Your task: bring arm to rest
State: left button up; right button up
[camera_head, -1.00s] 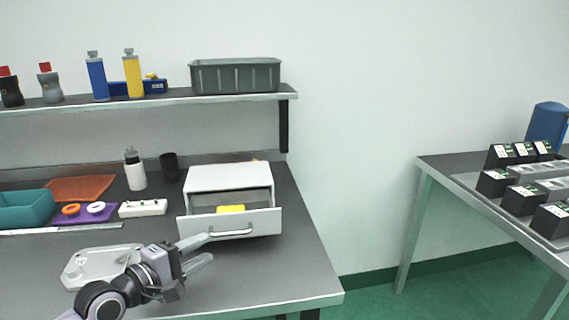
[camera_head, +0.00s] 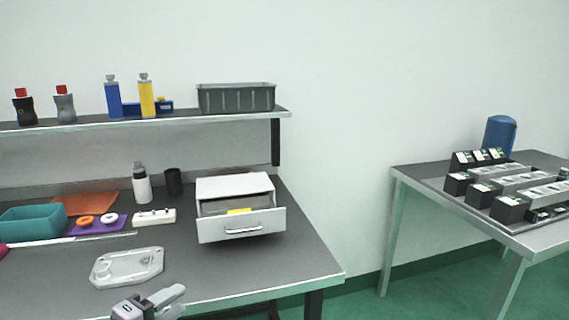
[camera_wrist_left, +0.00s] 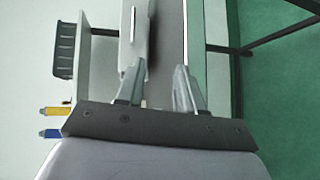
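My left gripper (camera_head: 176,301) is at the bottom edge of the head view, over the front part of the workbench. Its two fingers are apart with nothing between them; the gap also shows in the left wrist view (camera_wrist_left: 157,92). The white drawer box (camera_head: 235,185) stands on the bench beyond it. Its drawer (camera_head: 215,229) is pulled out, and a yellow item (camera_head: 239,211) shows inside. The gripper is clear of the drawer handle (camera_head: 243,231). My right gripper is not in view.
A pale metal casting (camera_head: 127,267) lies on the workbench (camera_head: 215,272) just behind my left gripper. A teal bin (camera_head: 33,223), a white bottle (camera_head: 142,184) and a black cup (camera_head: 174,182) stand further back. A second table (camera_head: 405,176) with black boxes is at right.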

pick_arm(q)
jog(key=s+d+f+m+g+y, duration=0.1)
jog(key=s+f+m+g+y, duration=0.2)
jog(key=s+f+m, duration=1.1)
jog(key=s+f+y, duration=0.2)
jog(key=s+f, duration=0.5)
jog(key=s, duration=0.1)
jog(key=shift+s+d+f+m, duration=0.2)
jog(key=shift+s+d+m, duration=0.15)
jog(key=shift+m, duration=0.05)
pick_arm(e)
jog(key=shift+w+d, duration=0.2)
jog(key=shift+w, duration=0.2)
